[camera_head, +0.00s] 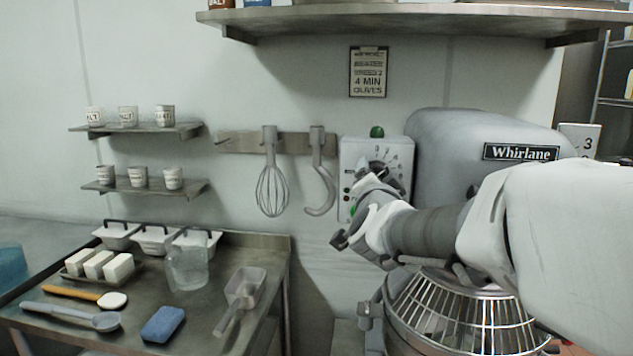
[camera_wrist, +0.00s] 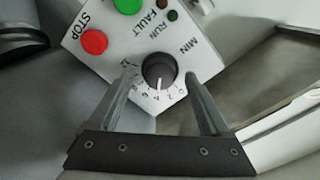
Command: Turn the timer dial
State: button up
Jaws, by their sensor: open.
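The timer dial (camera_wrist: 160,70) is a dark round knob with a numbered scale on a grey control panel (camera_wrist: 108,68). In the wrist view it sits just beyond and between the tips of my open gripper (camera_wrist: 160,82); I cannot tell whether either finger touches it. A white pointer mark shows on the dial's lower side in that view. In the head view the panel (camera_head: 349,152) is on the wall side of the mixer (camera_head: 440,135), and my gripper (camera_head: 350,238) is in front of its lower part, with my arm covering part of it.
A green button (camera_wrist: 128,5) and red stop button (camera_wrist: 94,42) lie close to the dial. A whisk (camera_head: 272,190) and dough hook (camera_head: 321,180) hang left of the panel. The mixer's wire guard (camera_head: 460,310) is below my arm. A cluttered steel table (camera_head: 200,330) stands left.

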jog(key=s+a+p, duration=0.2)
jog(key=s+a, duration=0.1)
jog(key=s, duration=1.4)
jog(key=shift+a, duration=0.2)
jog(key=shift+a, duration=0.1)
jog(key=s+a+f+n+g+y+p, duration=0.35)
jog(key=f+n+g+y, duration=0.2)
jog(key=n, duration=0.35)
jog(key=s+d+f+n+g+h, duration=0.1)
jog(key=s+d+f+g, duration=0.1)
jog(key=s, duration=0.3)
jog(key=s+d+f+n+g+h+p, duration=0.1)
jog(key=s+d+f+g, duration=0.2)
jog(key=s+d+g, duration=0.1)
jog(key=shift+s+d+n, duration=0.4)
jog(key=shift+s+d, duration=0.25)
jog(key=shift+g, duration=0.25)
jog(key=shift+c, duration=0.3)
